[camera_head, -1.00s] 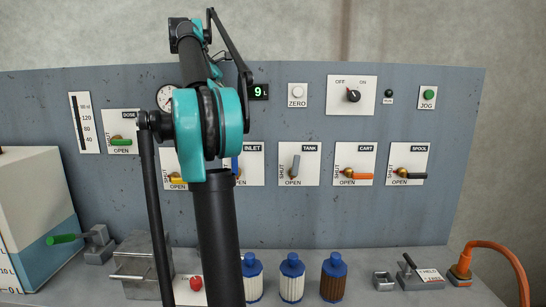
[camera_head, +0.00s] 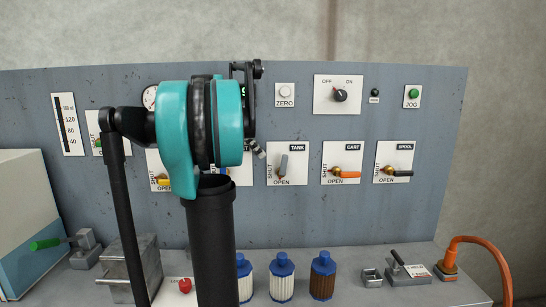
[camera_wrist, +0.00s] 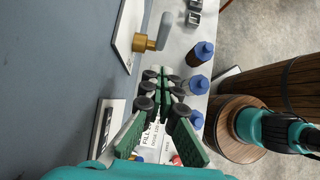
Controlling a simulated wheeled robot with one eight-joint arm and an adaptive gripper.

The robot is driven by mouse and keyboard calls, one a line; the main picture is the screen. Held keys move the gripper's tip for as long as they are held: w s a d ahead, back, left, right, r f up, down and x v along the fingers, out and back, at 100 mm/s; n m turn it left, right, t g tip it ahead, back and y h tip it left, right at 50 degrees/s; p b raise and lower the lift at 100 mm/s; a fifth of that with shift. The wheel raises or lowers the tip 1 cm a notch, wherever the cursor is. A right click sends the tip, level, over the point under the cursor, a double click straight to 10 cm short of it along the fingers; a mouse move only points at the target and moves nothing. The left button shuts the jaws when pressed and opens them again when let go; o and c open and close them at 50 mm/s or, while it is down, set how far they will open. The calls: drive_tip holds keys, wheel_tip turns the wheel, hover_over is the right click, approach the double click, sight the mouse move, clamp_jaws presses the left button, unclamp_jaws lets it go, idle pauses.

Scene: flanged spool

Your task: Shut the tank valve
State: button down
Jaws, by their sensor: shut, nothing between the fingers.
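The tank valve (camera_head: 283,163) has a grey lever on a white plate marked TANK, with SHUT up the left side and OPEN along the bottom. Its lever stands nearly upright, leaning slightly right. In the wrist view, a grey lever (camera_wrist: 163,31) on a brass stem stands out from a white plate, beyond my fingertips. My gripper (camera_wrist: 165,82) is shut and empty, with its green-padded fingers apart from that lever. In the head view, only a small part of my gripper (camera_head: 258,150) shows past my arm, just left of the TANK plate.
The CART valve (camera_head: 345,173) and SPOOL valve (camera_head: 390,171) are right of TANK. My arm partly hides the INLET plate (camera_head: 240,174) on the left. Blue-capped bottles (camera_head: 283,278) stand on the bench below. An orange hose (camera_head: 490,243) curves at the right.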

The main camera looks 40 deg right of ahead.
sight(283, 166)
drive_tip(key=shift+s+d+f, duration=0.3)
drive_tip(key=shift+s+d, duration=0.2)
drive_tip(key=shift+d, duration=0.1)
drive_tip(key=shift+s+d+f, duration=0.25)
drive_tip(key=shift+s+d, duration=0.25)
drive_tip(key=shift+d, duration=0.15)
drive_tip(key=shift+s+d+f, duration=0.3)
drive_tip(key=shift+s+d, duration=0.2)
drive_tip(key=shift+d, duration=0.1)
drive_tip(key=shift+s+d+r, duration=0.1)
drive_tip(key=shift+s+d, duration=0.05)
